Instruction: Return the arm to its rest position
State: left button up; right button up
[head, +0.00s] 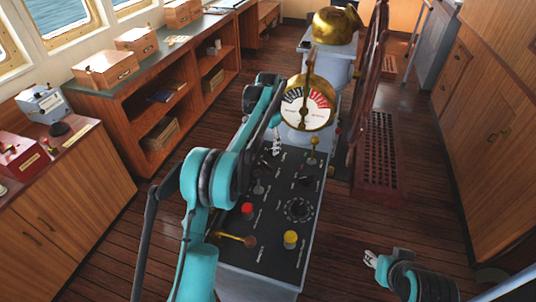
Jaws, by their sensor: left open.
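My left arm (212,182) is teal and black. It reaches from the bottom edge up over the left side of a black control console (275,215). My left gripper (276,147) is small in view at the console's far end, just below the round telegraph dial (307,103). It is open, and I see nothing held in it. My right gripper (371,258) is low at the right, over the floor and apart from the console. Its fingers are too small to tell whether they are open or shut.
The console carries a red button (248,208), a yellow button (290,238), a yellow lever (232,238) and a dial knob (298,209). A ship's wheel (369,85) stands beyond. Wooden cabinets line both sides. Floor (400,225) is clear right of the console.

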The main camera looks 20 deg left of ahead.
pick_arm(q)
jog(key=shift+r, duration=1.25)
jog(key=s+d+r+n+t+b, duration=0.1)
jog(key=s+r+n+t+b, duration=0.15)
jog(key=s, duration=0.75)
jog(key=s+d+r+n+t+b, duration=0.1)
jog(key=s+r, duration=0.3)
jog(key=s, duration=0.5)
jog(key=s+f+n+t+b, duration=0.1)
jog(key=s+f+t, duration=0.1)
jog(key=s+f, duration=0.3)
jog(key=s+f+n+t+b, duration=0.1)
jog(key=s+f, duration=0.5)
jog(key=s, duration=0.7)
jog(key=shift+s+d+f+n+t+b, duration=0.2)
jog(key=shift+d+n+t+b, duration=0.15)
jog(key=shift+d+n+b, duration=0.15)
